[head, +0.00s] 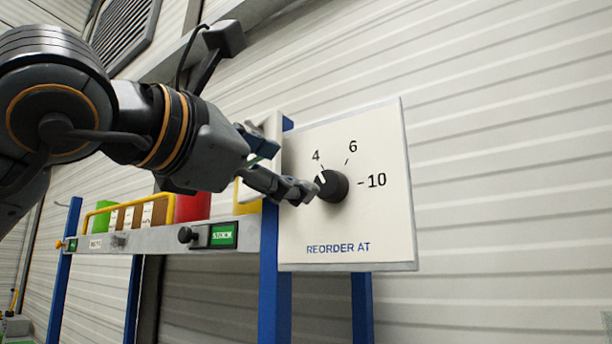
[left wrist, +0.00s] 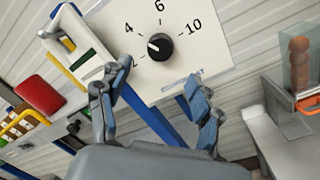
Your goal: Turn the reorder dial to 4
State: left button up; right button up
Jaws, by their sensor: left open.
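The reorder dial (head: 333,186) is a round black knob on a white panel (head: 345,225) marked 4, 6, 10 and "REORDER AT". It also shows in the left wrist view (left wrist: 160,47), where a partly covered number sits at its lower left. The knob's white pointer mark faces upper left, between that lower-left number and 4. My left gripper (head: 288,170) is open, with one finger close to the knob's left side in the head view; I cannot tell whether it touches. In the left wrist view, its spread fingers (left wrist: 152,82) appear below the dial with nothing between them.
The panel is mounted at the end of a blue-posted rack (head: 275,295). Its shelf holds green, brown and red items behind a yellow rail (head: 128,205), with a green "STOCK" label (head: 222,235) in front. A grey stand with a clear container (left wrist: 299,62) is at the right.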

pick_arm(q)
jog(key=shift+v, duration=1.75)
